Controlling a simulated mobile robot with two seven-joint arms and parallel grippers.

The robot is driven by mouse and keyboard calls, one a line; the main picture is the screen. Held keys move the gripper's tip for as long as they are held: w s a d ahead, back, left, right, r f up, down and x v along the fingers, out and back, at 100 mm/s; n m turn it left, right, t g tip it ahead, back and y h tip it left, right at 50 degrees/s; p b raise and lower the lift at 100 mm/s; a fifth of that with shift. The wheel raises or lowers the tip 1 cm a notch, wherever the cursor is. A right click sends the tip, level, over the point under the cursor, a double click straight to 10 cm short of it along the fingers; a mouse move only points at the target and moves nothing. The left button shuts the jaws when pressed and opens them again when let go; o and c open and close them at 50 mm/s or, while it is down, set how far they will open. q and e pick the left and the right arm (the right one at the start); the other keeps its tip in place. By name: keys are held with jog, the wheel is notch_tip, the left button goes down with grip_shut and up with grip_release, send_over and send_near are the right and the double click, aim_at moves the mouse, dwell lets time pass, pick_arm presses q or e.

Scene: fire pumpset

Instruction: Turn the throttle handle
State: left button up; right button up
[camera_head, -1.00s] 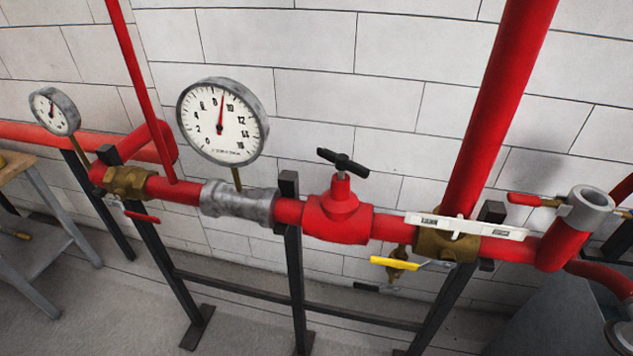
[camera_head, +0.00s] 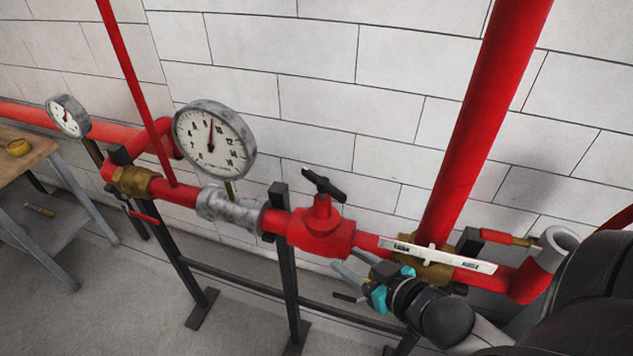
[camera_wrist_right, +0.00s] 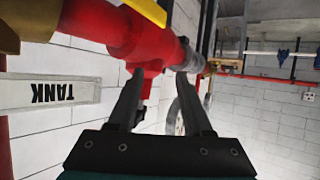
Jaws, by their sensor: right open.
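A black cross handle (camera_head: 323,184) stands on top of a red valve body (camera_head: 320,230) in the middle of the pipe run. A white labelled lever (camera_head: 440,256) lies along the pipe to its right. A yellow lever shows at the top of the right wrist view (camera_wrist_right: 150,10); my gripper hides it in the head view. My right gripper (camera_head: 347,262) is open and empty, low and right of the red valve, below the pipe. In the right wrist view its two fingers (camera_wrist_right: 160,80) point toward the red pipe and valve. My left gripper is out of view.
A large gauge (camera_head: 213,143) and a small gauge (camera_head: 68,117) stand to the left. A thick red riser (camera_head: 485,125) rises behind the white lever. Black stand legs (camera_head: 289,275) hold the pipe. A wooden table (camera_head: 20,153) is at far left. The wall is close behind.

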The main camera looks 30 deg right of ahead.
aim_at(320, 185)
jog(key=d+r+n+t+y, duration=0.1)
jog(key=d+r+t+y, duration=0.2)
jog(key=d+r+t, duration=0.3)
jog(key=shift+g, duration=0.6)
jog(key=x, duration=0.5)
jog(key=r+x, duration=0.1)
jog(key=x, duration=0.4)
jog(key=a+x, duration=0.1)
jog(key=x, duration=0.4)
jog(key=shift+a+r+p, duration=0.1)
jog(key=shift+r+p, duration=0.05)
jog(key=shift+p, duration=0.25)
grip_shut()
